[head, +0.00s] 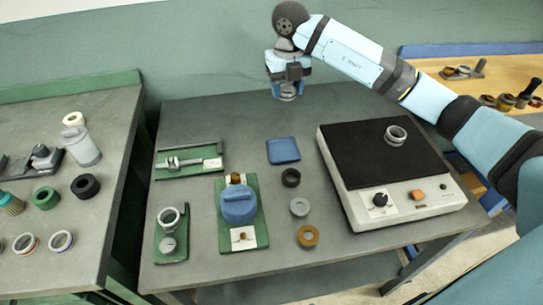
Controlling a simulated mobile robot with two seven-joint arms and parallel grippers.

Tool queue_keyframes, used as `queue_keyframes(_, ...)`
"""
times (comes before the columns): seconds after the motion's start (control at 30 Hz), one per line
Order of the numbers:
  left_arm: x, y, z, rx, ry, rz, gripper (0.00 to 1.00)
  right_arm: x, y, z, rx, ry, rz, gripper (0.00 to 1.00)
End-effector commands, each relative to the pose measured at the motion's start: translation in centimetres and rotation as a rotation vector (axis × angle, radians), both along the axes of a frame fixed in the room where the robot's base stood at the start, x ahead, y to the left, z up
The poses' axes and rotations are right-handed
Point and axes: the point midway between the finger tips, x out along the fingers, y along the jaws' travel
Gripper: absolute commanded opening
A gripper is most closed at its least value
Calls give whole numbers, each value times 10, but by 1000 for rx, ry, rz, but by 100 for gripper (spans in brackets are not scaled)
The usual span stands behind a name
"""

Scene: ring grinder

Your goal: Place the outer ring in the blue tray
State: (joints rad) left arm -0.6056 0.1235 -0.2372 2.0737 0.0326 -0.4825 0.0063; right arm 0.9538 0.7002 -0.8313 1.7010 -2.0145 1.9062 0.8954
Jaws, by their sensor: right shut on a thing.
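The blue tray (283,150) is a small square dish lying empty in the middle of the grey table. My right gripper (287,88) is above the table's back edge, behind the tray and apart from it. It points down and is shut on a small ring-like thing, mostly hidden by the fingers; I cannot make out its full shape. A silver ring (396,135) lies on the black top of the white machine at the right. My left gripper is not in view.
The white machine (360,214) has a knob and an orange button. Dark, grey and brass rings (308,236) stand in a column in front of the tray. Green-based fixtures (245,245) fill the table's left half. A side table (115,190) stands left.

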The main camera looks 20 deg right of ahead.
Motion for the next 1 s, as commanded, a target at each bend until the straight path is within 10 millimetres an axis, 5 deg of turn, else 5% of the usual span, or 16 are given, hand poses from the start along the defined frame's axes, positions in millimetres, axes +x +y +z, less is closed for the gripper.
queue_keyframes(0.23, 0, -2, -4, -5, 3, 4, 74, 2, -2, -22, 1, 6, -12, 24)
queue_keyframes(0.7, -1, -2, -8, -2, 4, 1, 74, 1, -2, -141, 2, 5, -12, 24)
queue_keyframes(1.0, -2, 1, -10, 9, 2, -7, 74, 2, -2, -166, 1, 3, -11, 24)
